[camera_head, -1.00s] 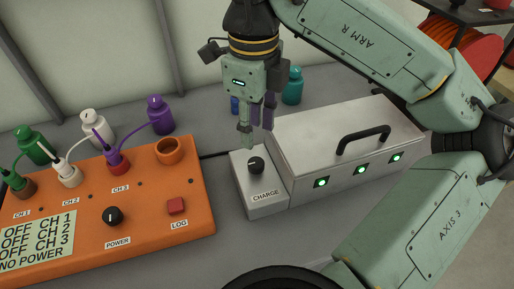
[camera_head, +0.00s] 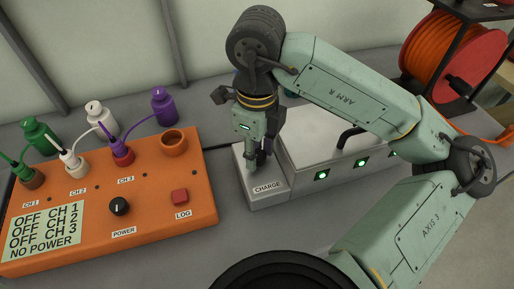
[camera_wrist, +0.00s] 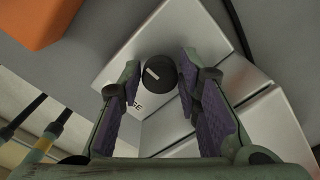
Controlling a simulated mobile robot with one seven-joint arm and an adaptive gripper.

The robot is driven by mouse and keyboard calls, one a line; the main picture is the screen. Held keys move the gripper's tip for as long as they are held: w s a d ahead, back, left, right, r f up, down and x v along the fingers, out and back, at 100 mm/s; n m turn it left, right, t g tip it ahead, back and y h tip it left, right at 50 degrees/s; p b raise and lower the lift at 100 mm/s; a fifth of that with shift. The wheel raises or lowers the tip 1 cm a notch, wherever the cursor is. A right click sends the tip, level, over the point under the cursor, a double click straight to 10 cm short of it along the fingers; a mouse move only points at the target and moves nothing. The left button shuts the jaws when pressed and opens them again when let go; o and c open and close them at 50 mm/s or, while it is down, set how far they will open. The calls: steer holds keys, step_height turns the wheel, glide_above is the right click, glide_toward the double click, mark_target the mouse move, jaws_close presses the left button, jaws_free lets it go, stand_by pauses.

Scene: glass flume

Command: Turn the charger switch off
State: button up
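The charger switch is a round black knob with a white mark on a small silver box (camera_head: 266,199) labelled CHARGE. The knob (camera_wrist: 158,77) shows clearly in the wrist view; my gripper hides most of it in the head view. My gripper (camera_head: 260,162) points down over the box, and in the wrist view (camera_wrist: 159,66) its two purple-padded fingers stand apart, one on each side of the knob. The gripper is open; I cannot tell whether either finger touches the knob. The larger silver charger case (camera_head: 307,150) beside it has lit green lamps.
An orange panel (camera_head: 75,232) with a POWER knob (camera_head: 119,206), a red LOG button (camera_head: 180,196) and a display stands to the left. Green, white and purple bottles (camera_head: 164,106) stand behind it. A red cable reel (camera_head: 455,65) is at the back right.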

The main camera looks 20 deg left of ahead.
jaws_close()
steer(key=shift+f+n+b, duration=0.1)
steer(key=shift+n+b, duration=0.2)
steer(key=shift+b, duration=0.25)
steer(key=shift+f+n+b, duration=0.15)
steer(key=shift+n+b, duration=0.35)
steer(key=shift+b, duration=0.4)
steer(key=shift+n+b, duration=0.7)
steer(key=shift+b, duration=0.45)
steer(key=n+b, duration=0.3)
steer(key=shift+n, duration=0.3)
steer(key=n, duration=0.2)
steer(key=n+b, duration=0.2)
steer(key=n, duration=0.1)
steer(key=shift+s+r+n, duration=0.15)
steer(key=shift+r+n, duration=0.1)
steer(key=shift+n, duration=0.05)
steer(key=n, duration=0.5)
steer(key=shift+d+n, duration=0.15)
steer(key=shift+n, duration=0.15)
